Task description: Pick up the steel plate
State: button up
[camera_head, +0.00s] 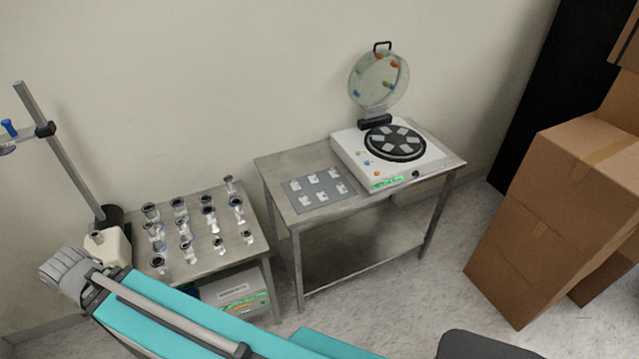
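A flat grey plate (317,203) lies on the right metal table, left of a white machine. Several small light squares with pale pieces on them sit on this plate in two rows. Several similar grey squares lie on the machine's round black disc (395,142). I cannot tell for sure which of these is the steel plate. Parts of my own teal and grey body cross the lower left and bottom of the view. My gripper is not clearly visible in this view, so its fingers and state are not shown.
The white machine (345,149) has its round clear lid (379,78) raised. A lower metal table (210,263) at left holds several glass vessels. A clamp stand (62,150) stands at far left. Cardboard boxes (555,190) fill the right. Bare floor lies between table and boxes.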

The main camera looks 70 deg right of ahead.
aim_at(341, 188)
jog(key=u, duration=0.05)
jog(key=i, duration=1.25)
jog(key=z, duration=2.25)
